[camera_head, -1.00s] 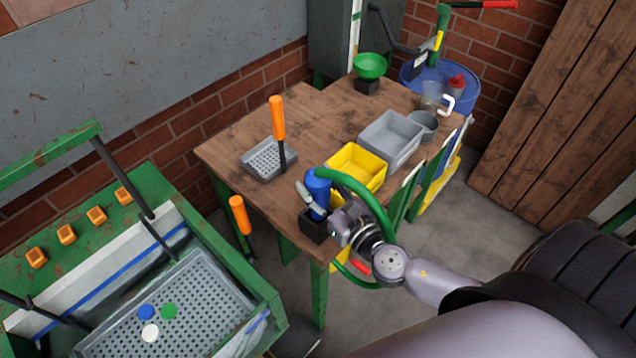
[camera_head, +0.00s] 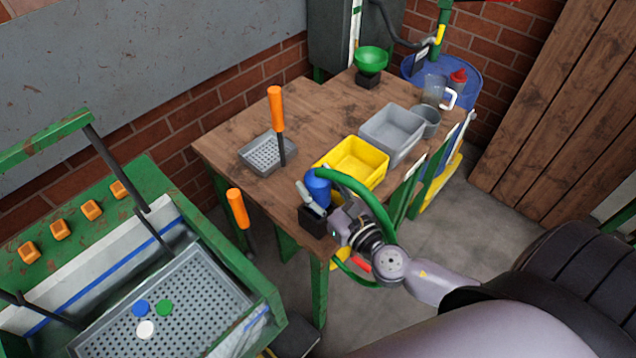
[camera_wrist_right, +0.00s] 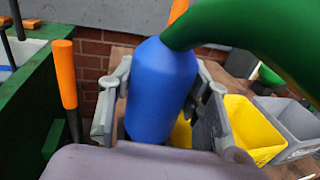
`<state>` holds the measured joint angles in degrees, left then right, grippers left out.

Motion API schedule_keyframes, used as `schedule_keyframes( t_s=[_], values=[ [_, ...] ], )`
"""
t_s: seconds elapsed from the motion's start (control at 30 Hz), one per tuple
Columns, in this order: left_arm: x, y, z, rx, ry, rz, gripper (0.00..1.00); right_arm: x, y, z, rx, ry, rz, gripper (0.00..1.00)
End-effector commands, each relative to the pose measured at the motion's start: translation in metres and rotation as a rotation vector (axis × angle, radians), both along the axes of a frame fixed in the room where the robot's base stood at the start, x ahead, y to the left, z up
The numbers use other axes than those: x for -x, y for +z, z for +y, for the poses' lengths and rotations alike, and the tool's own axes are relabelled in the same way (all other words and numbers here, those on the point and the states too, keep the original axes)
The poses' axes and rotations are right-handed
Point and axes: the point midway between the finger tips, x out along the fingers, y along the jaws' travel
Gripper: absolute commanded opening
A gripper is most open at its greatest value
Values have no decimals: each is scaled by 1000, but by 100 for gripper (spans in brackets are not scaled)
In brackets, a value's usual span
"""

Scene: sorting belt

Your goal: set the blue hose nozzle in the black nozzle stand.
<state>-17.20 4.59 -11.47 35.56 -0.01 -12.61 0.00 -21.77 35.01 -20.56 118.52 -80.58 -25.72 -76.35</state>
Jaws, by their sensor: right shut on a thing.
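The blue hose nozzle (camera_head: 318,188) is upright, with the green hose (camera_head: 362,193) curving from its top to the right. It fills the middle of the right wrist view (camera_wrist_right: 160,92), between my two grey fingers. My right gripper (camera_head: 322,200) is shut on it at the table's near corner. The black nozzle stand (camera_head: 313,222) is directly below the nozzle. The nozzle's lower end meets the stand's top in the head view, but how deep it sits is hidden. My left gripper is not in view.
A yellow bin (camera_head: 373,178) is close behind the nozzle, with a grey bin (camera_head: 392,133) beyond. Another orange handle (camera_head: 238,208) is by the table's left edge. Bare wood lies between.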

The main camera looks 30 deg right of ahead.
Motion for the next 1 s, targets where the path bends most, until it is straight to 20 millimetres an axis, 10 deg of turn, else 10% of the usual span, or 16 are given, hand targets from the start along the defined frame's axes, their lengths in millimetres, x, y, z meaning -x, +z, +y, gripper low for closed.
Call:
schedule_keyframes(
  t_s=[1.0],
  values=[
    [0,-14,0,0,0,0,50,0,-14,0,0,0,-1,24]
  ],
)
